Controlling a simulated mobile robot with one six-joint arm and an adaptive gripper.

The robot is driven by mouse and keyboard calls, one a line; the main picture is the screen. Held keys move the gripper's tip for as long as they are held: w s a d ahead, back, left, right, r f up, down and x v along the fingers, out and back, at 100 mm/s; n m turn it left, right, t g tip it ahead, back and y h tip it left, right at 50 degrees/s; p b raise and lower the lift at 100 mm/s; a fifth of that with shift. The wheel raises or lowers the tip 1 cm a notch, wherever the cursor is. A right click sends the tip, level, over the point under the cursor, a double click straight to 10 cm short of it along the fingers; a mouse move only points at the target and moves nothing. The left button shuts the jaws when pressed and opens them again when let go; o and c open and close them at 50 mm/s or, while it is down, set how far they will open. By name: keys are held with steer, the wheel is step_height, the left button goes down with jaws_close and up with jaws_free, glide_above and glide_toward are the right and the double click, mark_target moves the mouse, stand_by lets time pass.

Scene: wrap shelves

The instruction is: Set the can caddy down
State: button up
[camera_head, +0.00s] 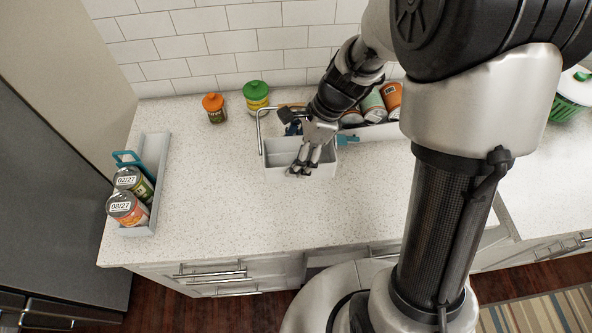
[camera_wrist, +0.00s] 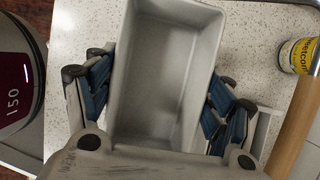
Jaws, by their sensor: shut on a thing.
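The can caddy is a light grey open box (camera_head: 285,158) with a metal wire handle (camera_head: 262,132). It is at the middle of the counter, towards the back, and the part I see inside is empty. My gripper (camera_head: 304,165) comes down over it from the right. In the wrist view, the grey box (camera_wrist: 165,75) lies between my blue-padded fingers (camera_wrist: 160,95), one along each long side, so my gripper is shut on the caddy. A wooden bar (camera_wrist: 294,125) shows at its right. I cannot tell whether the caddy's base touches the counter.
A grey bin (camera_head: 158,165) with dated cans (camera_head: 128,208) stands at the left edge. An orange-lidded jar (camera_head: 214,107) and a green-lidded jar (camera_head: 256,96) stand at the back. Several cans (camera_head: 374,106) lie behind my arm. The counter in front (camera_head: 230,210) is clear.

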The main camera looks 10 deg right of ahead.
steer(key=shift+f+b, duration=1.05)
steer(key=shift+f, duration=2.15)
steer(key=shift+f, duration=0.2)
steer(key=o, duration=1.3)
steer(key=shift+o, duration=0.2)
